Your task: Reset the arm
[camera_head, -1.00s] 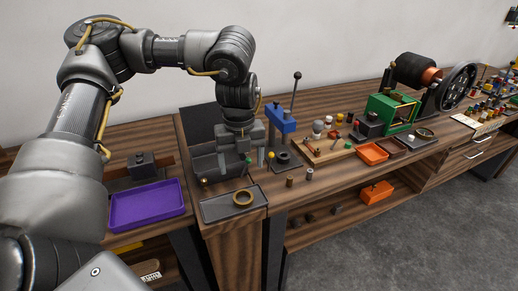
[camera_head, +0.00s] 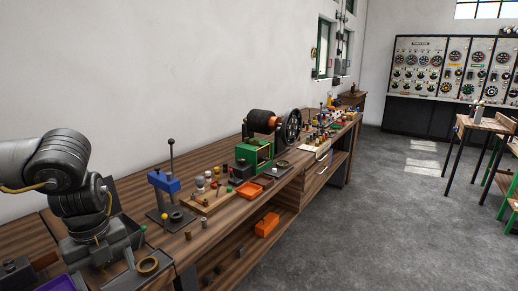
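My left arm comes in at the left edge of the head view. Its gripper (camera_head: 101,262) points down over the left end of the wooden workbench (camera_head: 205,248), near a grey tray (camera_head: 124,283) that holds a brass ring (camera_head: 148,265). The fingertips are small and partly hidden against the dark items there, so their opening is unclear. My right gripper is out of view.
An orange bin (camera_head: 267,224) sits on the lower shelf. A gauge panel (camera_head: 450,72) stands at the back. Grey floor (camera_head: 370,220) is open on the right.

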